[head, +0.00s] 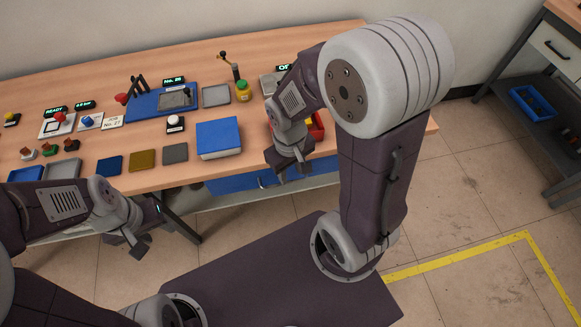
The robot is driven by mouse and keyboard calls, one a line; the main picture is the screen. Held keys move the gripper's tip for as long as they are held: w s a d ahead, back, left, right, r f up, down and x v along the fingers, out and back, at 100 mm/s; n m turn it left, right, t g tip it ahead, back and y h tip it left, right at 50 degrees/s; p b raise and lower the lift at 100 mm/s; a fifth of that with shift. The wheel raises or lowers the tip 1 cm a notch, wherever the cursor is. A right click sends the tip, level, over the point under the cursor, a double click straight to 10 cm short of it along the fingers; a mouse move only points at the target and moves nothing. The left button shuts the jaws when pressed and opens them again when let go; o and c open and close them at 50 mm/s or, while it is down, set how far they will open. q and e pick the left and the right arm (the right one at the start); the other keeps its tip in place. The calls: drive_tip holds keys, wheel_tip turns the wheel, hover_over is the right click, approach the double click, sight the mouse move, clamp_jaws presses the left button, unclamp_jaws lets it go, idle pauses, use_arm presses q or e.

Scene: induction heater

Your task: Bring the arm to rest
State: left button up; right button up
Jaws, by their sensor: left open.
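My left gripper (138,249) hangs in front of the table's near edge at the lower left. It is open, and I see nothing between its fingers. My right gripper (292,172) points down by the table's front edge, right of the blue box. Its fingers are small and dark here, and I cannot tell whether they are open or shut. The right arm partly hides a red bin (317,127) behind it.
A grey shelf with a blue tray (532,103) stands far right. Floor right of me is clear.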

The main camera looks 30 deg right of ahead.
drive_tip(key=shift+s+a+r+m+t+y, duration=0.15)
drive_tip(key=shift+m+t, duration=0.1)
drive_tip(key=shift+m, duration=0.3)
drive_tip(key=shift+w+d+r+m+t+y, duration=0.15)
drive_tip(key=shift+m+t, duration=0.1)
drive_tip(key=shift+m, duration=0.3)
wheel_tip(320, 180, up, 2)
drive_tip(key=shift+s+a+r+p, duration=0.1)
drive_tip(key=shift+s+r+p, duration=0.05)
drive_tip(key=shift+p, duration=1.1)
